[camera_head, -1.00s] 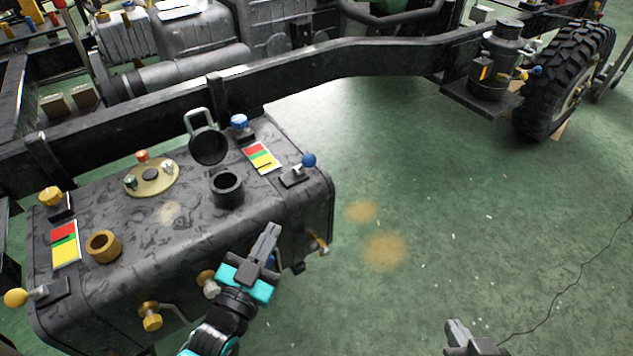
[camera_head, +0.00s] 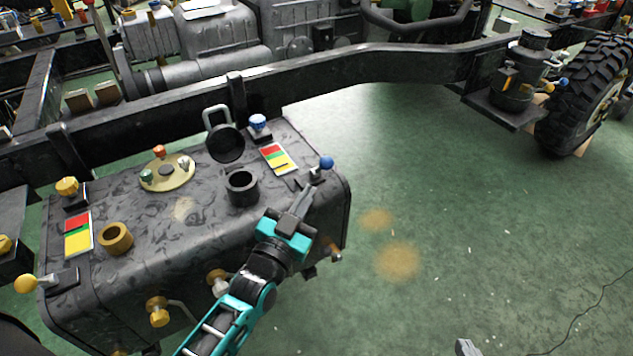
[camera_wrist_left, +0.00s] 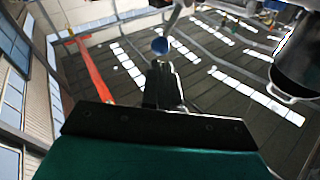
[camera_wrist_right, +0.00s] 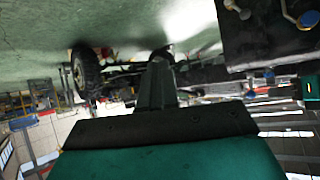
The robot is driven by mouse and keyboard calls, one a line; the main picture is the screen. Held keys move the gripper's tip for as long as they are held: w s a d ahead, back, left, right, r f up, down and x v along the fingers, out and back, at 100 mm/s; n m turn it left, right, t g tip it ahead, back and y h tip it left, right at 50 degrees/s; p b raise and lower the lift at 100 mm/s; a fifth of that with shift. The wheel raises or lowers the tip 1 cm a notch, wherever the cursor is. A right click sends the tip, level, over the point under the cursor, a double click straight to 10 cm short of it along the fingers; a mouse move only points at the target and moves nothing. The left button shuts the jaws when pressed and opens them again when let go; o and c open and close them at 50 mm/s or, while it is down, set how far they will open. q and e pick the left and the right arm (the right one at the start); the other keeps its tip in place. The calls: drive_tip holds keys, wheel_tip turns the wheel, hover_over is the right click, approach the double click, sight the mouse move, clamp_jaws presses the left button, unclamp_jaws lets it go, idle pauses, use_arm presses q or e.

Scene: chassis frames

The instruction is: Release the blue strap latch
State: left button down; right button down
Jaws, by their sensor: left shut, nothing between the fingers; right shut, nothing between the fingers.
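A lever with a blue ball end (camera_head: 326,162) stands on a small black base at the right end of the dark tank (camera_head: 205,215); it looks like the blue strap latch. The blue ball also shows in the left wrist view (camera_wrist_left: 160,45), just beyond the fingertips. My left gripper (camera_head: 307,192) is shut and empty, its tips just below the ball and over the latch base, which they partly hide. Whether they touch the lever is unclear. My right gripper (camera_head: 467,347) is shut and empty at the bottom edge, far from the tank; its fingers show in the right wrist view (camera_wrist_right: 158,80).
On the tank top are a black filler neck (camera_head: 242,188) with its open cap (camera_head: 226,144), a blue knob (camera_head: 258,122) and a yellow-ball lever (camera_head: 26,284). The chassis rail (camera_head: 330,72) runs behind. The green floor to the right is open.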

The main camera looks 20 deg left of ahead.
sight(323, 168)
use_arm(q)
drive_tip(key=w, duration=0.3)
drive_tip(key=w+b, duration=0.1)
drive_tip(key=w, duration=0.1)
drive_tip(key=shift+d+r, duration=0.15)
drive_tip(key=shift+r, duration=0.25)
use_arm(e)
drive_tip(key=shift+w+a, duration=0.2)
drive_tip(key=shift+a, duration=0.05)
